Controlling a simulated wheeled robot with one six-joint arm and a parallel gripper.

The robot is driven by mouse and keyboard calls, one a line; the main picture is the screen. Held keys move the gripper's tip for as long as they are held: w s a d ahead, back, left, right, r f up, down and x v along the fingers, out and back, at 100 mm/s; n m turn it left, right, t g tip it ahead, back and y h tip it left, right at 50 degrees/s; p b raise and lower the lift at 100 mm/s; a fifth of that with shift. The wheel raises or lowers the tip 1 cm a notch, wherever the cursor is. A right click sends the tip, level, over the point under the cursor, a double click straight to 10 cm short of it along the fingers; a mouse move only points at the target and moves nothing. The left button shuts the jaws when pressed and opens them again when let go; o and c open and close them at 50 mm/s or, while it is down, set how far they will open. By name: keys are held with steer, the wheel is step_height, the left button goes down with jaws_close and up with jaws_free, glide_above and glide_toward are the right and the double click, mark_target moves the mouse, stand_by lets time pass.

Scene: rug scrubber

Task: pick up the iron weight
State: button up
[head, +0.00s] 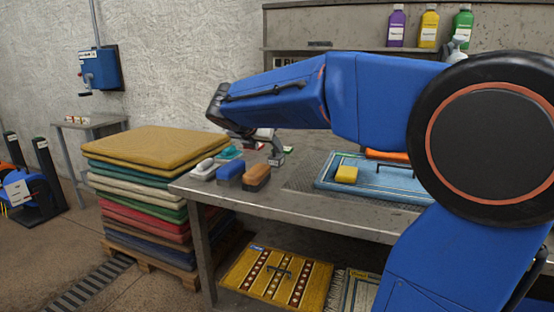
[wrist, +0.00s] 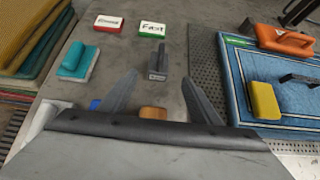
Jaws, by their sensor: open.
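The iron weight (wrist: 158,66) is a small dark grey block with an upright part. It stands on the grey metal table, and in the wrist view it lies ahead of my gripper (wrist: 160,77), between the lines of the two fingers. My gripper is open, with nothing held between its fingers. In the head view the gripper (head: 258,135) hangs over the left part of the table, close to the weight (head: 277,157), and partly covers it. Whether the fingers touch the weight cannot be told.
A white brush (head: 203,167), a blue brush (head: 230,172) and a brown brush (head: 257,177) line the table's front left. A blue rug (wrist: 240,85) with a yellow sponge (wrist: 265,100) lies right.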

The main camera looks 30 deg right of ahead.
mark_target(275, 155)
steer(key=x, duration=1.2)
steer(key=shift+f, duration=0.1)
jaws_close()
